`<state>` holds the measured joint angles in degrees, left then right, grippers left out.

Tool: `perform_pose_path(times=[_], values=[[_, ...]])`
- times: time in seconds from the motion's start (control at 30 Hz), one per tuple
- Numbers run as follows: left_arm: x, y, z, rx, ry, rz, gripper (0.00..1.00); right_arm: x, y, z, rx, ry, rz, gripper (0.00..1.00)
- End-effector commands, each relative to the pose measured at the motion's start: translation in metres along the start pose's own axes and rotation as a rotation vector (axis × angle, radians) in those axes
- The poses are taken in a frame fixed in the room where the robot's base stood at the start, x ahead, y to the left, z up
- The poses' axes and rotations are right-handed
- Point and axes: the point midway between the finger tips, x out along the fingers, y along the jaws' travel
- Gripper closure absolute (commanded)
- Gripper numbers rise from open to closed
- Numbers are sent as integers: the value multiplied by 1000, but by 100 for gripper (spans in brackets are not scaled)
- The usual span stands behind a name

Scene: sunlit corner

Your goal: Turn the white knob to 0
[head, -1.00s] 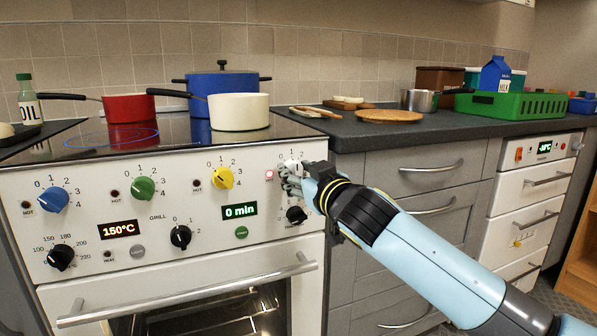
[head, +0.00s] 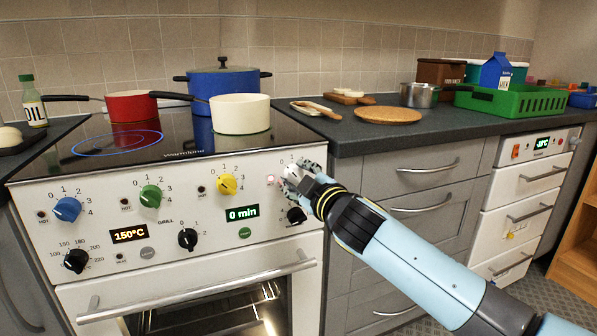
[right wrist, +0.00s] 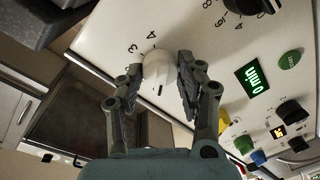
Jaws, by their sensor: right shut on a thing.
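The white knob (right wrist: 157,72) sits at the right end of the stove's control panel. It shows between the fingers in the right wrist view, with a short dark mark low on its face. Printed numbers 2, 3 and 4 are beside it there. My right gripper (right wrist: 160,76) is shut on the knob, one finger on each side. In the head view my right gripper (head: 303,177) covers most of the knob and its scale, so I cannot read its setting there. My left gripper is not in view.
A black knob (head: 296,215) is just below the gripper. The yellow knob (head: 227,184) and timer display (head: 242,213) are to the left. The oven handle (head: 200,286) juts out below. A white pot (head: 240,114) stands on the hob above.

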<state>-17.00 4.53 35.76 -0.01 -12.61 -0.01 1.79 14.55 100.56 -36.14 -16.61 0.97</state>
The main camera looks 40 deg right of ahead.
Motion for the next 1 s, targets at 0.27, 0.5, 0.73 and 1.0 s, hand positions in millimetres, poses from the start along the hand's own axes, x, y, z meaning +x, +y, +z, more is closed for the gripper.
perform_pose_path(times=[0.27,0.5,0.73,1.0], values=[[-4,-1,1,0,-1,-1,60,0,0,0,-47,-3,-1,96],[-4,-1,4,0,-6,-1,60,0,0,0,-51,-4,-1,96],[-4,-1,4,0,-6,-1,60,0,0,0,-50,-4,-1,49],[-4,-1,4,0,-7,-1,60,0,0,0,-49,-4,-1,40]])
